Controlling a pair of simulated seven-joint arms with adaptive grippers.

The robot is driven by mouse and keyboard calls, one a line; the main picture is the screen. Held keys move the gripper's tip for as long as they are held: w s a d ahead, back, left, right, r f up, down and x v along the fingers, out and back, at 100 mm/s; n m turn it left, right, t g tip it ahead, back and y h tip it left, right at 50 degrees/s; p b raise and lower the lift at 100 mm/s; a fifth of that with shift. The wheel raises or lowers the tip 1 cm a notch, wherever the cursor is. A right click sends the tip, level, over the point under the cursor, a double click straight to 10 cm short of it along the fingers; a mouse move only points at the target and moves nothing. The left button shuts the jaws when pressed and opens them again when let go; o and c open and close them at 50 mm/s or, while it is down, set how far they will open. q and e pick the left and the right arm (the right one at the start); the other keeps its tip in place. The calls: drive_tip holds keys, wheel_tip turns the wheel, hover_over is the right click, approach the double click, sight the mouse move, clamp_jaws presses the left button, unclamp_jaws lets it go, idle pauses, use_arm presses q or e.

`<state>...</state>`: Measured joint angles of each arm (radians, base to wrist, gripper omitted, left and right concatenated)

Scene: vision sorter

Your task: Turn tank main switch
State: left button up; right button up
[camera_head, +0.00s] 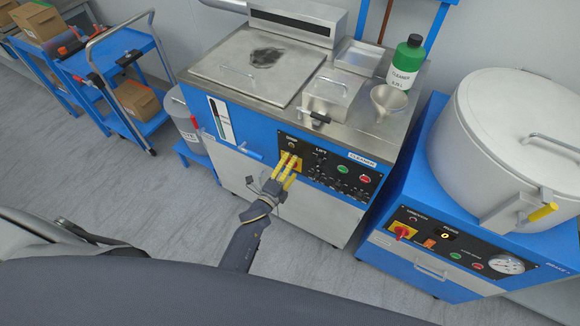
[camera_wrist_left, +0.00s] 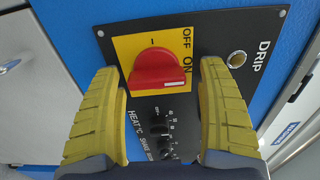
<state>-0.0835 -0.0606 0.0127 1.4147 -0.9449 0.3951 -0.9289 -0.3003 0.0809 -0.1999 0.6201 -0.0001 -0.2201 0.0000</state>
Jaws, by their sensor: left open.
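The red rotary switch (camera_wrist_left: 160,70) sits on a yellow plate (camera_wrist_left: 128,48) marked OFF and ON in the left wrist view. The plate is on the black control panel (camera_head: 330,172) of the tank machine in the head view. My left gripper (camera_head: 289,166) is in front of this switch and largely hides it there. In the left wrist view the yellow fingers are open, one on each side of the red knob, with gaps between them and it. I cannot tell whether the fingertips reach the knob's depth. My right gripper is not in view.
Green and red buttons (camera_head: 343,169) lie right of the switch. A separate machine (camera_head: 430,180) at right has its own red switch (camera_head: 401,232). A cleaner bottle (camera_head: 406,62) and a funnel (camera_head: 388,98) stand on the tank top. A blue cart (camera_head: 125,85) stands at left.

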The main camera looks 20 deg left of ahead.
use_arm(q)
drive_tip(key=v, duration=1.2)
drive_tip(key=shift+a, duration=0.1)
idle(0.4)
drive_tip(key=s+a+f+n+g+y, duration=0.15)
drive_tip(key=s+f+n+g, duration=0.4)
drive_tip(key=f, duration=0.85)
drive_tip(key=s+a+f+n+g+y, duration=0.1)
drive_tip(key=s+f+n+g+y, duration=0.15)
drive_tip(key=s+f+n, duration=0.9)
drive_tip(key=s+a+f+g, duration=0.2)
drive_tip(key=s+f+g, duration=0.2)
drive_tip(key=s+f, duration=0.5)
drive_tip(key=s+a+f+g, duration=0.2)
drive_tip(key=s+f+g, duration=0.2)
drive_tip(key=s+f, duration=0.5)
drive_tip(key=s, duration=0.8)
drive_tip(key=shift+f, duration=0.2)
drive_tip(key=shift+a, duration=0.1)
